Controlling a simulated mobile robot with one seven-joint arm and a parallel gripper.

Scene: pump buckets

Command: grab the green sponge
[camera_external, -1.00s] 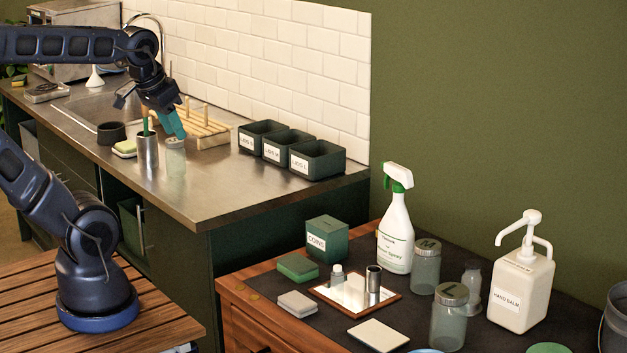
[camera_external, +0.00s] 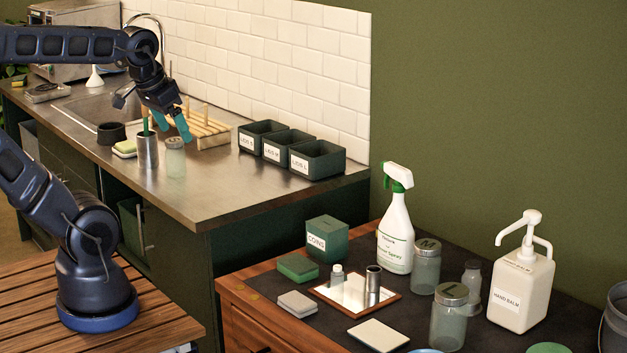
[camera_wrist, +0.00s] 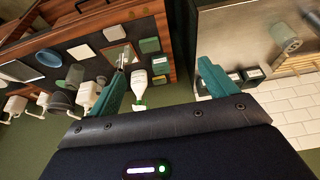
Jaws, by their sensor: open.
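The green sponge (camera_external: 298,267) lies flat on the dark mat of the wooden table, in front of the green coins box (camera_external: 327,238). A green block that looks like this sponge shows small in the wrist view (camera_wrist: 150,45), toward the table's end. My gripper (camera_external: 175,127) is over the steel counter, far from the sponge, near a glass jar (camera_external: 175,160). Its teal fingers are apart, and in the wrist view (camera_wrist: 163,80) nothing is held between them.
A spray bottle (camera_external: 396,235), a mirror tray (camera_external: 345,300) and a grey sponge (camera_external: 298,303) stand near the green sponge. Three dark bins (camera_external: 318,160) line the counter's wall side. A steel cup (camera_external: 147,152) stands beside the jar. The counter's front right is clear.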

